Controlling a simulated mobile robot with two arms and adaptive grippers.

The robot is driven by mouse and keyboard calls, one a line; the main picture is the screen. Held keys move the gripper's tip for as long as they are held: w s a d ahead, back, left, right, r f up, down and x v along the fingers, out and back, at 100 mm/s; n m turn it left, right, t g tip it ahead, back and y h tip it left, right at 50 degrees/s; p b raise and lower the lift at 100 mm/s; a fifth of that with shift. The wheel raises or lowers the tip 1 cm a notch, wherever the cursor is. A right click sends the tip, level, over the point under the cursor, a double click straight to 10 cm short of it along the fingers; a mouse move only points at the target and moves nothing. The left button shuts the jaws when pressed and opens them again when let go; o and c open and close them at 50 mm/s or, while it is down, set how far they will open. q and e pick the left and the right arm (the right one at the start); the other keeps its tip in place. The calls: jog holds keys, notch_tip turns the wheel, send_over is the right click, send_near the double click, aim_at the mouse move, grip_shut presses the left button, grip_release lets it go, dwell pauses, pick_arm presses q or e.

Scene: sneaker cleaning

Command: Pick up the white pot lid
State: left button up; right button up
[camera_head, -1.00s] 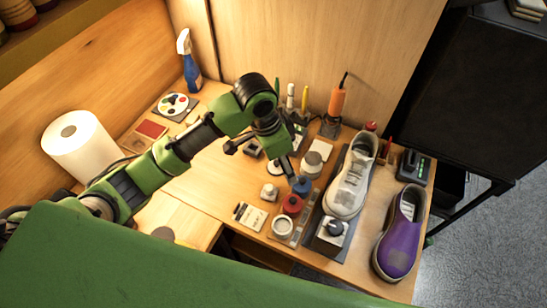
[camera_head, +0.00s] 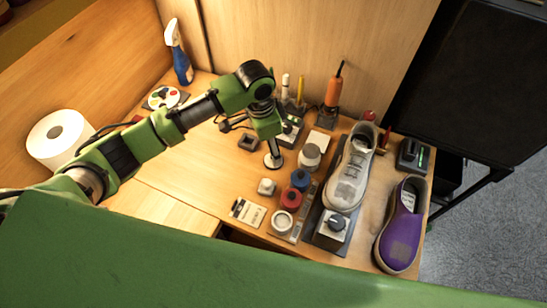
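A small pot with a white, ring-like top (camera_head: 282,221) stands at the front of a short row of pots, before the red pot (camera_head: 289,200) and the blue pot (camera_head: 300,179). Whether its top is a separate lid is too small to tell. My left gripper (camera_head: 276,158) points down over a round pale disc (camera_head: 273,164), left of and behind the blue pot, apart from the white-topped pot. Its fingers show only as a thin grey shape, so its opening and any contact with the disc are unclear. My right gripper is out of view.
A small white block-like item (camera_head: 266,186) and a white card (camera_head: 247,213) lie left of the pots. A grey jar (camera_head: 310,156), a white sneaker (camera_head: 349,180) and a purple sneaker (camera_head: 402,232) stand right. The table's left middle (camera_head: 205,165) is clear.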

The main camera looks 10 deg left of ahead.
pick_arm(q)
jog(key=f, duration=0.3)
jog(key=f+p, duration=0.1)
jog(key=f, duration=0.1)
jog(key=shift+w+d, duration=0.15)
jog(key=shift+d, duration=0.1)
jog(key=c, duration=0.9)
jog(key=shift+r, duration=0.15)
